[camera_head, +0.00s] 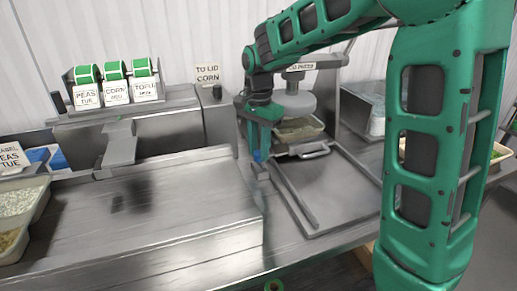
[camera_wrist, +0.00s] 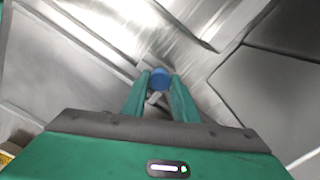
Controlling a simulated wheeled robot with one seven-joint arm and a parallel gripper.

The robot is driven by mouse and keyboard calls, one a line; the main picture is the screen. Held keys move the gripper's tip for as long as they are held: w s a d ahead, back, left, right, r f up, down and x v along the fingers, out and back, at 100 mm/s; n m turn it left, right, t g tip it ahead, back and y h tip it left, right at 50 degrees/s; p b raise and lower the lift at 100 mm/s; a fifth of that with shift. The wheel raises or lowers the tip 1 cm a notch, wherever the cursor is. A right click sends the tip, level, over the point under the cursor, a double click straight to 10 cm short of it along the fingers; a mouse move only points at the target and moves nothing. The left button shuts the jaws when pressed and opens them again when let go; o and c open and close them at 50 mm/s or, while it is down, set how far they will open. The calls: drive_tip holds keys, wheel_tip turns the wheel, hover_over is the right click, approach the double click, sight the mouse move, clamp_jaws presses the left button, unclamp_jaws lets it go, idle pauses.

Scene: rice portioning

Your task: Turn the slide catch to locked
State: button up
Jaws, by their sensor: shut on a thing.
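The slide catch shows as a small blue knob (camera_head: 257,156) at the left edge of the metal slide tray. The knob (camera_wrist: 161,78) also shows between my fingertips in the wrist view. My gripper (camera_head: 258,148) points down over it, with its two green fingers (camera_wrist: 158,90) shut on the knob from both sides. The slide tray (camera_head: 345,190) is a flat metal plate with a raised rim, just right of the catch. Part of the catch is hidden by my fingers, so I cannot tell whether it stands at locked.
A food tray (camera_head: 298,130) sits under the round press head (camera_head: 295,103) behind the slide. Label rolls (camera_head: 115,70) stand at the back left, and white grain tubs (camera_head: 18,205) at the far left. The steel counter (camera_head: 150,205) left of the catch is clear.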

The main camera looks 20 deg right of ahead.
drive_tip(key=n, duration=0.4)
drive_tip(key=shift+w+n, duration=0.1)
drive_tip(key=shift+n, duration=0.2)
drive_tip(key=n, duration=0.4)
drive_tip(key=shift+n, duration=0.3)
drive_tip(key=n, duration=0.4)
drive_tip(key=shift+r, duration=0.1)
drive_tip(key=shift+n, duration=2.1)
drive_tip(key=shift+d, duration=0.1)
drive_tip(key=o, duration=1.1)
drive_tip(key=shift+c, duration=0.2)
